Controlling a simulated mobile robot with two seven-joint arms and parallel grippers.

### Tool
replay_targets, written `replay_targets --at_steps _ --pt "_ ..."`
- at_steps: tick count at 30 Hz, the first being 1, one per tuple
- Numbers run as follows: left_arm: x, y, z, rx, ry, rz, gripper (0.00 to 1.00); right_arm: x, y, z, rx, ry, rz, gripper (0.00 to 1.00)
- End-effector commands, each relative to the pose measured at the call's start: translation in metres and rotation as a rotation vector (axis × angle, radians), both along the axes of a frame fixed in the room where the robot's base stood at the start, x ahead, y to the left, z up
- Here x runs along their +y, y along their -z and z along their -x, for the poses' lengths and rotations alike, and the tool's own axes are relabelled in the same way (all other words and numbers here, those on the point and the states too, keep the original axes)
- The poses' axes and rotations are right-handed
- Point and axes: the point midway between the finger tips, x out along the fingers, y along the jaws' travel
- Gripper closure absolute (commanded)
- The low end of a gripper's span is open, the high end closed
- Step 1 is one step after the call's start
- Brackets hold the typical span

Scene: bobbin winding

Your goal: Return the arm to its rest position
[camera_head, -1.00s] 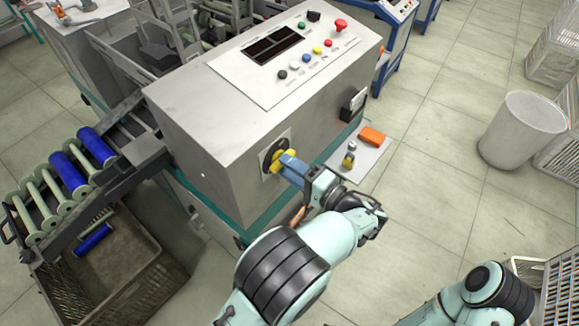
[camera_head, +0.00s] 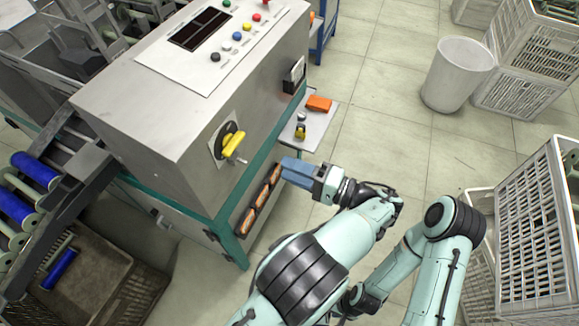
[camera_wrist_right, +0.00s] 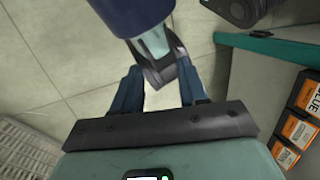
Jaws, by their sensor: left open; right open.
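My left gripper (camera_head: 298,170) has blue fingers. In the head view it is in front of the grey machine, right of and apart from the yellow rotary handle (camera_head: 235,144). It is open and empty. The handle sits on a black dial on the machine's front face. My right arm (camera_head: 440,235) is folded at the lower right, with its gripper hidden behind my left arm in the head view.
The machine (camera_head: 150,110) fills the left. A small shelf (camera_head: 318,122) with an orange item (camera_head: 319,103) juts from its side. Labelled boxes (camera_wrist_right: 296,130) stand low along it. A white bin (camera_head: 456,75) and crates (camera_head: 525,240) are at the right. Floor between is free.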

Motion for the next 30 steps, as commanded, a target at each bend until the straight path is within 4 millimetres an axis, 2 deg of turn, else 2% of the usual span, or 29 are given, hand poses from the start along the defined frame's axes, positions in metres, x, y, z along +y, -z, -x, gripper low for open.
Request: replay_targets --at_steps 10,14,17,19,22,24,26,27,30 --pt "0.001 0.0 0.0 0.001 0.0 0.0 0.57 0.0 0.0 0.0 0.0 0.0 0.0 0.57" --pt "0.014 0.019 -0.005 0.077 -0.011 0.021 0.57 0.0 -0.004 0.0 0.0 0.0 0.0 0.57" --pt "0.04 0.061 -0.009 0.239 -0.036 0.079 0.57 0.0 -0.011 0.0 0.003 -0.001 -0.001 0.57" --pt "0.065 0.102 -0.004 0.394 -0.063 0.156 0.57 0.0 -0.018 0.001 0.004 -0.002 -0.002 0.57" --pt "0.1 0.167 0.019 0.625 -0.117 0.313 0.57 0.0 -0.028 0.001 0.008 -0.003 -0.002 0.57" --pt "0.12 0.21 0.046 0.771 -0.161 0.452 0.57 0.0 -0.035 0.001 0.011 -0.005 -0.002 0.57" --pt "0.132 0.243 0.076 0.88 -0.206 0.596 0.57 0.0 -0.042 0.001 0.014 -0.005 -0.004 0.57" --pt "0.138 0.262 0.099 0.943 -0.239 0.708 0.57 0.0 -0.047 0.001 0.016 -0.005 -0.003 0.57" --pt "0.138 0.299 0.158 1.034 -0.33 1.023 0.57 0.0 -0.06 0.001 0.022 -0.008 -0.005 0.57"
